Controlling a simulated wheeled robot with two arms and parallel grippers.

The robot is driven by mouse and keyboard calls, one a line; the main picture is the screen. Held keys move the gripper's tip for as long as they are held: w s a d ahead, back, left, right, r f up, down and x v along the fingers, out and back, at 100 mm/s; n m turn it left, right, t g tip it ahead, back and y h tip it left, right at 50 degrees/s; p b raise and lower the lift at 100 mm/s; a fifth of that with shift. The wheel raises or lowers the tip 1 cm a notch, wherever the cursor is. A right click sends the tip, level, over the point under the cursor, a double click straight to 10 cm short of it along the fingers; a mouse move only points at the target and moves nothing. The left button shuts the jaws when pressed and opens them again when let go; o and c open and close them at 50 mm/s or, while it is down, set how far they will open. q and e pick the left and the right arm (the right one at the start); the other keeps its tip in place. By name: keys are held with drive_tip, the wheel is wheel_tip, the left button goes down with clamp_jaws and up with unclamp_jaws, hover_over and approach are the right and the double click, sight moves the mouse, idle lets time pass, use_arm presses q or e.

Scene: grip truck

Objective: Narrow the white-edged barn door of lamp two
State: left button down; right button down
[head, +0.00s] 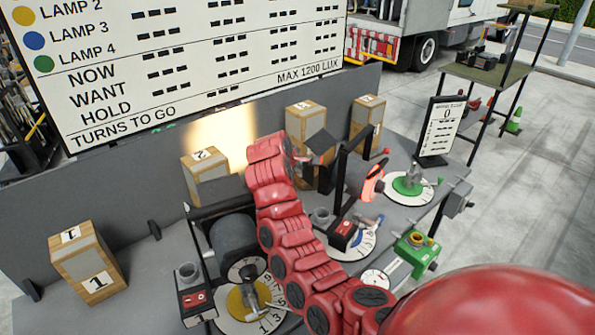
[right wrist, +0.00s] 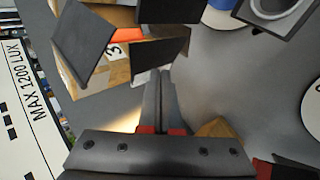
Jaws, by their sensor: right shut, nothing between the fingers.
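My right arm (head: 283,225) reaches across the table in the head view, and its bent end hides part of the lamps. In the right wrist view my right gripper (right wrist: 158,95) is shut and empty. Lamp two, a black lamp (head: 235,235) over a yellow dial (head: 236,303), stands left of the arm. The arm covers its front, and I cannot make out its white-edged barn door. Black barn doors (right wrist: 82,47) with an orange-lit rim (right wrist: 126,34) sit left of the fingers in the wrist view, apart from them. My left gripper is not in view.
Numbered wooden boxes stand along the grey back panel (head: 60,205): box one (head: 92,270), box two (head: 207,180) and others to the right. A lamp (head: 366,185) over a blue-and-white dial stands right of my arm, near a green dial (head: 408,186). A small display (head: 440,130) stands behind.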

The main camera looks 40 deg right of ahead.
sight(303, 162)
drive_tip(key=shift+w+d, duration=0.4)
drive_tip(key=shift+d, duration=0.15)
idle(0.4)
drive_tip(key=shift+w+d+b, duration=0.15)
drive_tip(key=shift+d+b, duration=0.2)
drive_tip(key=shift+d, duration=0.6)
drive_tip(key=shift+w, duration=0.1)
drive_tip(key=shift+w+a+b, duration=0.2)
drive_tip(key=shift+w+b, duration=0.2)
drive_tip(key=shift+w, duration=0.15)
